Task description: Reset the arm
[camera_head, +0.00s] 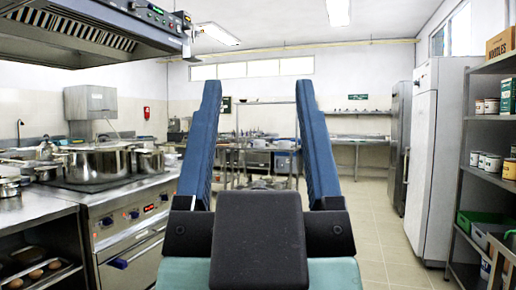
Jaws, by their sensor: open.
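My gripper (252,115) is in the middle of the view, pointing away down the room. Its two blue fingers stand wide apart. The gap between them is empty, and the far work tables show through it. The fingers touch nothing that I can see. The dark block at the gripper's base hides part of the floor ahead.
A stove (133,225) with a large steel stockpot (98,165) and smaller pots stands at left, under an extractor hood (75,38). A white fridge (428,160) and a loaded shelf rack (462,215) line the right. The tiled floor (385,225) right of centre is clear.

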